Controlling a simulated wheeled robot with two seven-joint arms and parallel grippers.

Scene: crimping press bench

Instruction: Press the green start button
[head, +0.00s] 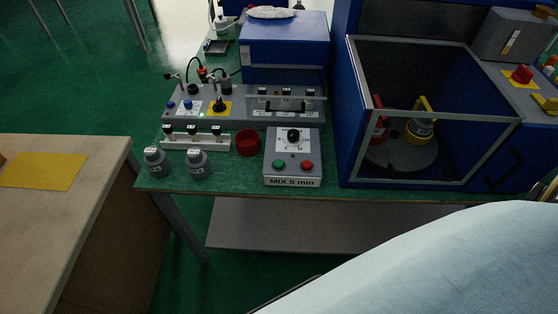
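The green start button (279,164) is a round green button on the sloped face of a grey control box (270,178) at the front edge of the green bench. A red button (307,166) sits to its right, and a black knob (293,136) on a white dial plate is above them. The box front carries a "MIX 5 min" label (292,182). Nothing covers the green button. Neither of my grippers shows in the head view.
A red dish (248,143) stands left of the box, with two grey bottles (198,166) and a white vial rack (195,142) further left. A blue framed enclosure (346,130) stands right. A large pale surface fills the lower right.

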